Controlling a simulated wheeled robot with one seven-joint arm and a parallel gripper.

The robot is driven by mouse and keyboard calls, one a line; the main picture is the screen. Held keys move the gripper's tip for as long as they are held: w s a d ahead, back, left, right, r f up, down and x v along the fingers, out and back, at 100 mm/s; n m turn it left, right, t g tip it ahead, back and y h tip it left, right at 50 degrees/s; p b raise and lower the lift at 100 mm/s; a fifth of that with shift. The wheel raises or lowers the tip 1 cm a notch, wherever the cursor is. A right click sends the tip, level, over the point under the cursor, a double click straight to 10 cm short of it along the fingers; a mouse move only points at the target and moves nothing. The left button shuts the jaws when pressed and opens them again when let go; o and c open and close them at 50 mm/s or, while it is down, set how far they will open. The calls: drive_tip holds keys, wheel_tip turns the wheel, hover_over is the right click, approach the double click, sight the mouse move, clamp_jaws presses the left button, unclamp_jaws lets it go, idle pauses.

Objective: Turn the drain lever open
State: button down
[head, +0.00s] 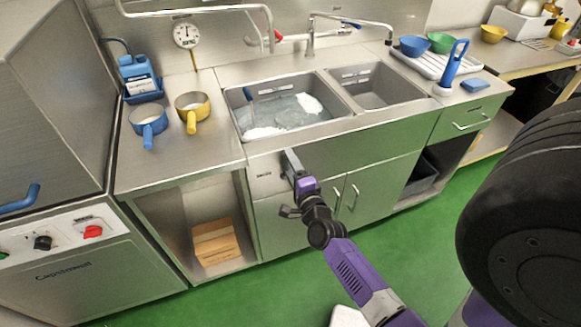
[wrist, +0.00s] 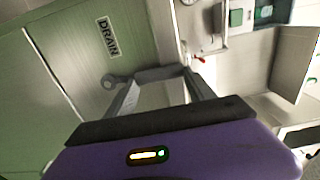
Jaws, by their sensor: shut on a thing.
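The drain lever (wrist: 150,74) is a grey bar with a round pivot at its left end in the wrist view. It is on the cabinet front beside a white DRAIN label (wrist: 107,38), which shows in the head view as a small label (head: 264,175). My gripper (wrist: 162,82) has its fingertips at the lever bar and is shut on it; the exact contact is hard to make out. In the head view my gripper (head: 291,163) is at the cabinet front below the sink's left basin (head: 243,100), and the lever is mostly hidden there.
The left basin holds cloudy water with foam (head: 285,112); the right basin (head: 376,88) looks empty. Blue (head: 148,118) and yellow (head: 193,106) pans stand on the left counter. Cabinet door handles (head: 354,197) are right of my gripper. Green floor (head: 270,290) is open in front.

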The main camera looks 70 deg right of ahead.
drive_tip(key=shift+s+d, duration=0.1)
drive_tip(key=shift+s, duration=0.05)
idle(0.3)
drive_tip(key=shift+c, duration=1.6)
unclamp_jaws()
drive_tip(key=v, duration=0.7)
drive_tip(key=shift+s+a+b, duration=0.25)
drive_tip(key=shift+a+b, duration=0.05)
drive_tip(key=shift+b, duration=0.1)
